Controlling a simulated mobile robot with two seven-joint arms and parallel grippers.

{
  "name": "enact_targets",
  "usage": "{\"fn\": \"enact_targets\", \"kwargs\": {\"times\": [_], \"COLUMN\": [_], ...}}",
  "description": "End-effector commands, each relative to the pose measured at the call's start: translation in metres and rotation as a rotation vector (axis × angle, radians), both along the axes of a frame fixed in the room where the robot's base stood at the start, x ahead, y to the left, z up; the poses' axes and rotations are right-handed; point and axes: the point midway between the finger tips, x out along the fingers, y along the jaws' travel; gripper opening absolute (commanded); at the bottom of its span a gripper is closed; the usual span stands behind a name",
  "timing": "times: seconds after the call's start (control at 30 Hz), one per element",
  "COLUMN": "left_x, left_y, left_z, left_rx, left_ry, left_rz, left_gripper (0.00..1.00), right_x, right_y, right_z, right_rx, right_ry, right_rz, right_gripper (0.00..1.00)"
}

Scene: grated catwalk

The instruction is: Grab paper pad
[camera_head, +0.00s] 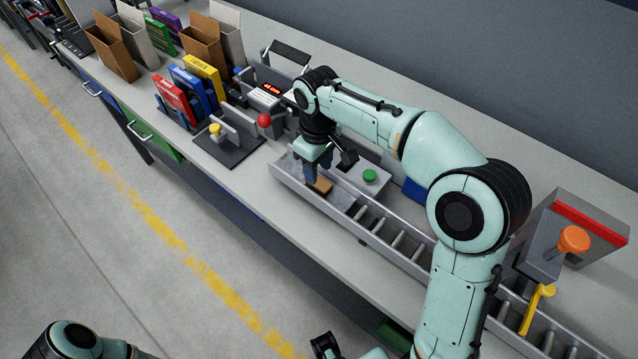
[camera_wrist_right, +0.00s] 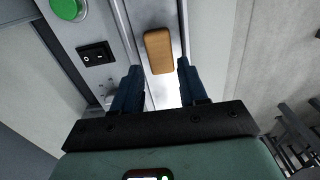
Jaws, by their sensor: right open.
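The paper pad appears to be a small brown block with rounded corners (camera_head: 321,186). It lies in the left end of the metal roller conveyor channel. In the right wrist view the pad (camera_wrist_right: 158,48) is ahead of the fingers, in line with the gap between them. My right gripper (camera_head: 311,176) points down over the channel, just beside the pad in the head view. Its two dark blue fingers (camera_wrist_right: 158,72) are apart with nothing between them. Part of my left arm shows at the lower left of the head view, but its gripper is not seen.
The conveyor (camera_head: 408,247) has raised side rails close to the pad. A control box with a green button (camera_head: 370,176) stands right behind it. A red-knobbed lever (camera_head: 264,120), upright boxes (camera_head: 174,101) and a grey stand (camera_head: 232,137) are to the left. An orange-knobbed machine (camera_head: 573,240) is at right.

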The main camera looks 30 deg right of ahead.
Motion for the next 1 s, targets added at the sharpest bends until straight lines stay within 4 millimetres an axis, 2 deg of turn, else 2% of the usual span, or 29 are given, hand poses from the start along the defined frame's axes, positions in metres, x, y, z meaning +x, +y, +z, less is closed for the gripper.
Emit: {"fn": "enact_targets", "kwargs": {"times": [0.03, 0.2, 0.53, 0.63, 0.67, 1.0], "left_x": [-0.001, -0.002, -0.002, -0.002, -0.002, -0.002], "left_y": [0.0, 0.0, 0.0, 0.0, 0.0, 0.0], "left_z": [-0.003, -0.007, -0.008, -0.008, -0.008, -0.007], "left_rx": [0.0, 0.0, 0.0, 0.0, 0.0, 0.0], "left_ry": [0.001, 0.002, 0.002, 0.002, 0.002, 0.002], "left_rz": [0.0, 0.0, 0.0, 0.0, 0.0, 0.0], "left_gripper": [0.43, 0.43, 0.43, 0.43, 0.43, 0.43], "right_x": [-0.003, -0.004, -0.004, -0.004, -0.004, -0.004], "right_y": [-0.001, -0.001, -0.001, -0.001, -0.001, -0.001], "right_z": [-0.011, -0.034, -0.04, -0.04, -0.04, -0.039], "right_rx": [-0.001, 0.0, 0.0, 0.0, 0.0, 0.0], "right_ry": [0.004, 0.003, 0.0, 0.0, 0.0, 0.0], "right_rz": [-0.001, 0.0, -0.001, -0.001, -0.001, 0.0], "right_gripper": [0.43, 0.43, 0.43, 0.1, 0.07, 0.07]}}
